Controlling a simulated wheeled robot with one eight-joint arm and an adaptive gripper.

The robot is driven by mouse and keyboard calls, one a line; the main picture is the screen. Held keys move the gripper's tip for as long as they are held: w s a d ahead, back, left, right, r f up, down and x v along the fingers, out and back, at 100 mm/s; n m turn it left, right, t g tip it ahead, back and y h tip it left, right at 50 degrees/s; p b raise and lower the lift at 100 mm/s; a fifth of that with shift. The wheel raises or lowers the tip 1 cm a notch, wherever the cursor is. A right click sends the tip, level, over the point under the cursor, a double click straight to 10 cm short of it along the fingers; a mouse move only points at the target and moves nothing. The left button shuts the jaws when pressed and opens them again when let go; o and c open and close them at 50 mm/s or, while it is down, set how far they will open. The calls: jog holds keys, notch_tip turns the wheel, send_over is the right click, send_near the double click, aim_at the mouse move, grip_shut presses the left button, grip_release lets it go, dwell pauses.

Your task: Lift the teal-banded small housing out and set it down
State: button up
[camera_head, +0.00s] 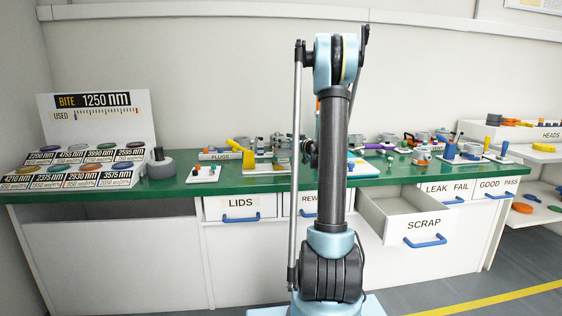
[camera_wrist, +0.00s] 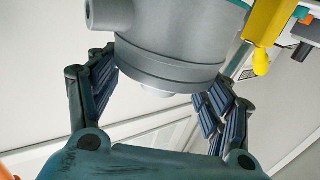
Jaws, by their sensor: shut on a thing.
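In the wrist view, the small housing (camera_wrist: 165,62) is a large grey cylinder with a stepped lower rim and a short side stub at the left. A bit of teal shows at its top edge. My gripper (camera_wrist: 162,82) has one ridged finger on each side of the housing's lower part and is shut on it. The top of the housing is cut off by the frame. In the head view, my arm stands in front of the work spot and hides most of the gripper and the housing.
A yellow handle (camera_wrist: 263,30) stands close to the housing's right. The green bench (camera_head: 240,184) carries fixtures and loose parts. The SCRAP drawer (camera_head: 400,215) stands open. A grey part (camera_head: 160,164) stands by the label board at the left. Some bare bench shows in front.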

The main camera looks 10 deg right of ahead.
jog(key=s, duration=1.6)
dwell(1.3)
